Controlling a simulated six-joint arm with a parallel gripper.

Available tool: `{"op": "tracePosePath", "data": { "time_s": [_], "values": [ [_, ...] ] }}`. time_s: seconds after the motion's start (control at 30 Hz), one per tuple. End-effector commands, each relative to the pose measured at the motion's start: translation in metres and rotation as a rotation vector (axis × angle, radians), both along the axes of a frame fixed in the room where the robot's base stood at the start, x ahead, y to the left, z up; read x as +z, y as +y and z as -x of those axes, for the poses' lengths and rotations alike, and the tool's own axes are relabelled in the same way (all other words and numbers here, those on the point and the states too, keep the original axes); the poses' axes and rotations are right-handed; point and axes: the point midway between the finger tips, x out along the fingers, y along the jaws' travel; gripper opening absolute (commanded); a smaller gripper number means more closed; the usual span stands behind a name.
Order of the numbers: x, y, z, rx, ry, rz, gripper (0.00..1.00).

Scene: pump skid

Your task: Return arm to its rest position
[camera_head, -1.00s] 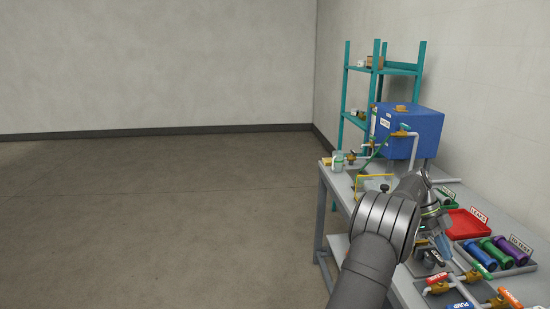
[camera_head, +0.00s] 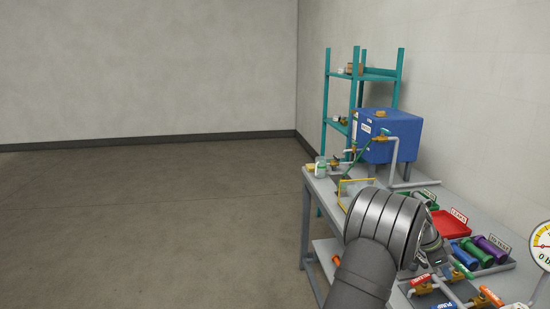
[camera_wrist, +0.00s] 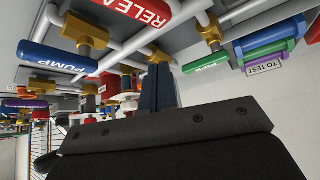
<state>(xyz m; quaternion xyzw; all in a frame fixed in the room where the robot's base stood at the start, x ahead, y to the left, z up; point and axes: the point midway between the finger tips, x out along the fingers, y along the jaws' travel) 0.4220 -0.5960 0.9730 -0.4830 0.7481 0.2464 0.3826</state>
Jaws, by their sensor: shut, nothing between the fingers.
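My arm (camera_head: 385,228) reaches from the bottom of the head view over the right-hand workbench, its grey links covering part of the bench. My gripper (camera_wrist: 160,78) shows in the wrist view as dark blue fingers beyond a black body. The fingers are together and hold nothing. They point toward brass and white pipework; I cannot tell whether they touch it. In the head view the gripper is mostly hidden behind my arm.
The bench (camera_head: 407,182) carries a blue tank (camera_head: 390,137), a red tray (camera_head: 451,224), a tray of coloured cylinders (camera_head: 487,247) and valves with coloured handles (camera_head: 490,296). A gauge (camera_head: 543,240) stands far right. A teal shelf (camera_head: 326,105) stands behind. The floor (camera_head: 150,220) at left is clear.

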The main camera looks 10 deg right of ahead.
Motion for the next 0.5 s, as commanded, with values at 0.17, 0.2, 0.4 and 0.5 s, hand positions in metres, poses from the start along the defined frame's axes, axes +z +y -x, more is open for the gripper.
{"op": "tracePosePath", "data": {
  "time_s": [0.17, 0.2, 0.4, 0.5],
  "values": [
    [-0.005, -0.005, 0.003, 0.140, 0.002, 0.009, 0.00],
    [-0.006, -0.006, 0.004, 0.171, 0.002, 0.012, 0.00],
    [-0.010, -0.008, 0.006, 0.328, 0.007, 0.031, 0.00],
    [-0.012, -0.009, 0.007, 0.405, 0.010, 0.044, 0.00]
  ]
}}
